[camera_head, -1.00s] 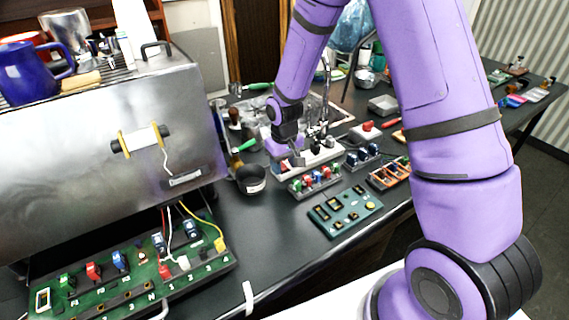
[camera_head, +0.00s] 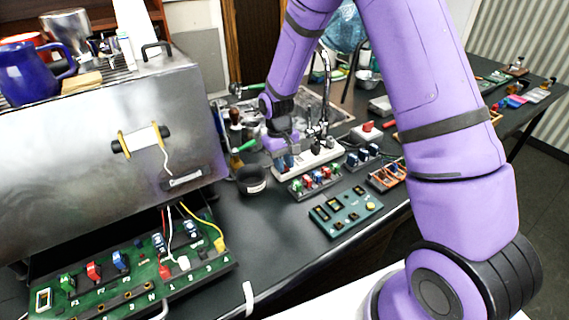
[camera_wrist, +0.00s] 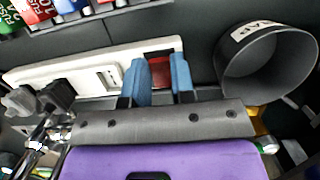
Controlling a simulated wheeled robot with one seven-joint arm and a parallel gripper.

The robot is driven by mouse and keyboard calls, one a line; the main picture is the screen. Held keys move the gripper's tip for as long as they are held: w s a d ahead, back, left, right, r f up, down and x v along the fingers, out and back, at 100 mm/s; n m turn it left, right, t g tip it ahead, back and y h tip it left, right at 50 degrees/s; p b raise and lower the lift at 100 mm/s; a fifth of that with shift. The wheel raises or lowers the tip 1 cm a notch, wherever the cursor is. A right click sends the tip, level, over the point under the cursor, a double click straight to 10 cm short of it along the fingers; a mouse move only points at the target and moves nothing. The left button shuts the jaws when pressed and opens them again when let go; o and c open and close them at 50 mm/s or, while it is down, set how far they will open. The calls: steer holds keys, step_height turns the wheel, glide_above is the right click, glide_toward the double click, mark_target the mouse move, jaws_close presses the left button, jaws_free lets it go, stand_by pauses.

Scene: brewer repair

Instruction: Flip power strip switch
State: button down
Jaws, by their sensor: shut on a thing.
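The white power strip (camera_head: 318,158) lies on the black bench; in the wrist view its white body (camera_wrist: 85,73) runs from left to right. Dark plugs sit in its left part and an empty socket shows near its middle. The red rocker switch (camera_wrist: 158,58) is at its right end in the wrist view. My gripper (camera_wrist: 159,66) points down at that end, its two blue fingers on either side of the switch, shut on it. In the head view my gripper (camera_head: 283,163) is at the strip's left end, where it hides the switch.
A dark round labelled cup (camera_head: 251,181) stands close beside the strip's switch end; it also shows in the wrist view (camera_wrist: 262,75). A row of fuses (camera_head: 316,180) and a green board (camera_head: 346,211) lie in front. The steel brewer (camera_head: 90,150) stands at left.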

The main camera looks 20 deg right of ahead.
steer(key=shift+w+g, duration=0.1)
steer(key=shift+g, duration=0.2)
steer(key=c, duration=1)
jaws_free()
steer(key=shift+o, duration=0.2)
steer(key=shift+r, duration=0.15)
steer(key=v, duration=1)
steer(key=shift+r, duration=0.3)
steer(key=shift+a, duration=0.15)
